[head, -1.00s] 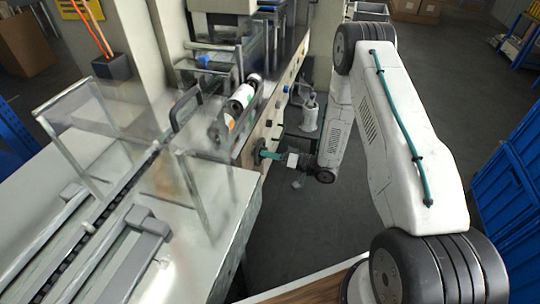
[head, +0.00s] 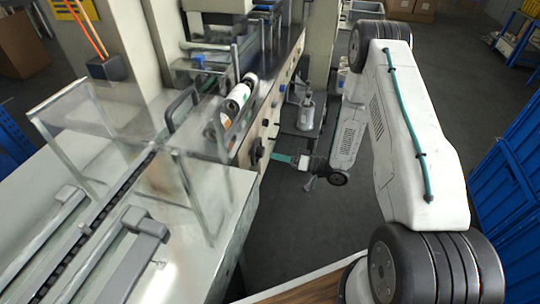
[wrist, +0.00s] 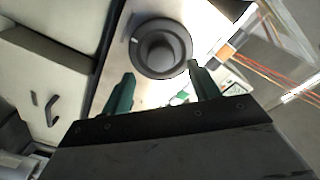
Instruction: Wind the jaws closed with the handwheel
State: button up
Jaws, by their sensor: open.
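The handwheel (head: 256,152) is a dark round knob on the front panel of the wrapping machine. In the wrist view the handwheel (wrist: 180,37) is a dark grey disc with a round hub, near the top centre. My gripper (head: 274,157) has green fingers and points at the handwheel from the right, with a small gap. In the wrist view my gripper (wrist: 160,72) is open, one finger to each side below the wheel, with nothing held between them. I cannot make out the jaws that the wheel drives.
The machine table (head: 215,262) with clear guard panels fills the left. White rolls (head: 237,98) sit above the panel. Blue crates (head: 510,170) stand at the right. The floor below my gripper is clear.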

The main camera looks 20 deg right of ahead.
jog(key=v, duration=0.2)
jog(key=shift+s+d, duration=0.25)
jog(key=shift+d, duration=0.05)
